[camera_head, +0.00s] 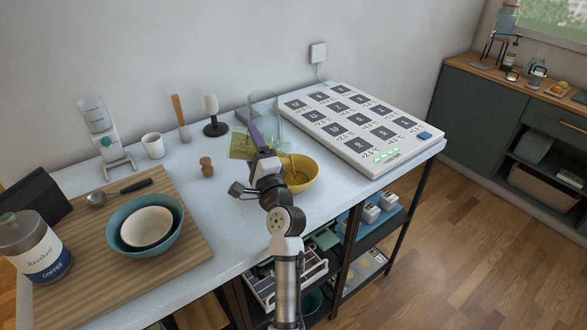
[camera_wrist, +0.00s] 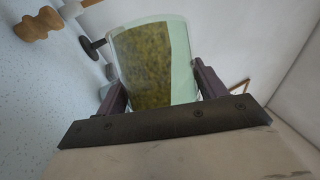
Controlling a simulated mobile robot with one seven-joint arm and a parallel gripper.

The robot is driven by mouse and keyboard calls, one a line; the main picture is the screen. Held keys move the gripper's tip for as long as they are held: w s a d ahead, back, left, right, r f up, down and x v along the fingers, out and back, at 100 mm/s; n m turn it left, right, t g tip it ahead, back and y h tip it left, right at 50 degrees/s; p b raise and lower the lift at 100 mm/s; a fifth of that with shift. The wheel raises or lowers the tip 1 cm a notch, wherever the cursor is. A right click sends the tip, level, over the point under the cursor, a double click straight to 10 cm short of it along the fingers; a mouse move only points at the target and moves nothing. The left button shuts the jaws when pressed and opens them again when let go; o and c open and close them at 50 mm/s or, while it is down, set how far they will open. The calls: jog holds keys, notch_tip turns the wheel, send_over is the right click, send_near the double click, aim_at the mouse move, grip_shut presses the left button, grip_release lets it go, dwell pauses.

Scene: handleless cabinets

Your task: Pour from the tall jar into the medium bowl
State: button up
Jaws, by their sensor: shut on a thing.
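My gripper (camera_head: 259,137) is shut on a clear, see-through jar (camera_head: 266,106), the likely tall jar, near the back of the counter. In the wrist view the jar (camera_wrist: 184,62) stands between the two dark fingers of my gripper (camera_wrist: 156,84), with a mottled yellow-green patch showing in or through it. I cannot tell its exact tilt. A yellow bowl (camera_head: 306,178) sits on the counter just right of my gripper, partly hidden by it. A teal bowl (camera_head: 124,248) holds a cream bowl (camera_head: 148,224) at left. Which bowl is medium is unclear.
A wooden board (camera_head: 190,245) with a spoon and a coffee jar (camera_head: 36,248) is at left. A white mug (camera_head: 153,145), a wooden peg (camera_head: 206,166) and a dark stand (camera_head: 215,129) are behind. A white numbered panel (camera_head: 330,125) fills the counter's right.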

jog(key=shift+d+f+m, duration=0.1)
jog(key=shift+f+m, duration=0.1)
jog(key=shift+m, duration=0.2)
dwell(0.6)
jog(key=shift+d+r+m+t+h, duration=0.15)
jog(key=shift+r+m+t+h, duration=0.15)
jog(key=shift+m+t+h, duration=0.15)
dwell(1.2)
